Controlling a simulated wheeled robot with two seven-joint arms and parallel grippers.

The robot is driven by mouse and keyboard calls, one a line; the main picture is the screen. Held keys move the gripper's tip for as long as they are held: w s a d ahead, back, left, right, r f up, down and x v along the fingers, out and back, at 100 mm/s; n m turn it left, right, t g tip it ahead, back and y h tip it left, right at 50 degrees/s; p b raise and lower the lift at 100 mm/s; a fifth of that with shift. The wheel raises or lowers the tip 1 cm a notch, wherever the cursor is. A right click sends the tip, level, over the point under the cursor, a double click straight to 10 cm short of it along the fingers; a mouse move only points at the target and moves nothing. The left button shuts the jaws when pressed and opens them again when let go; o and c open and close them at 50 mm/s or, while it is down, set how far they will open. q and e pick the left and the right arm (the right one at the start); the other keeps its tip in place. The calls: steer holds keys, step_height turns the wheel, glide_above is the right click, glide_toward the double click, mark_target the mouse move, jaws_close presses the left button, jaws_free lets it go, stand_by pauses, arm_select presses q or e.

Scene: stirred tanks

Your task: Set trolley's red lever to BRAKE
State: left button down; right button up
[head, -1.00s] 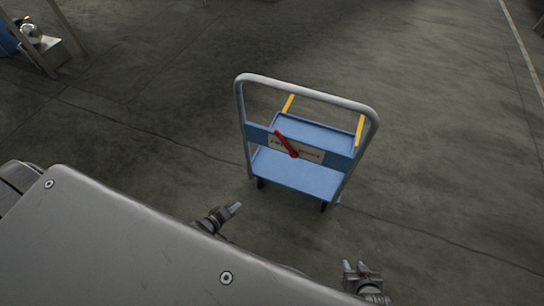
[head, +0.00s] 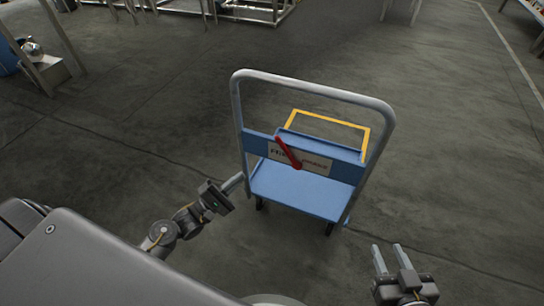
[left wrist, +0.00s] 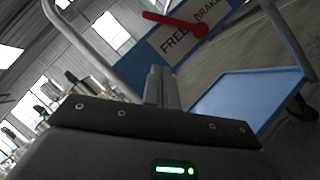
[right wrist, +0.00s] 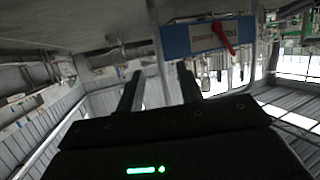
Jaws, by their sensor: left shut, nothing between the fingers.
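The trolley has a blue deck (head: 300,190), a grey hoop handle (head: 315,84) and a blue crossbar carrying a FREE/BRAKE label (head: 316,165). Its red lever (head: 288,152) pivots near the label's middle and points up and left, toward the FREE side. The left wrist view shows the lever (left wrist: 172,21) above FREE, with BRAKE to the right. My left gripper (head: 236,182) is shut and empty, just left of the trolley, below the lever. My right gripper (head: 388,252) is open and empty, right of and in front of the trolley. The right wrist view shows the lever (right wrist: 224,38) beyond its fingers.
A yellow rail (head: 330,118) stands at the deck's far end. The concrete floor around the trolley is clear. A metal frame stand (head: 40,70) is at the far left, and metal racks (head: 240,10) are at the back.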

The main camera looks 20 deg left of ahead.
mark_target(286, 151)
arm_select(q)
steer(key=shift+w, duration=0.15)
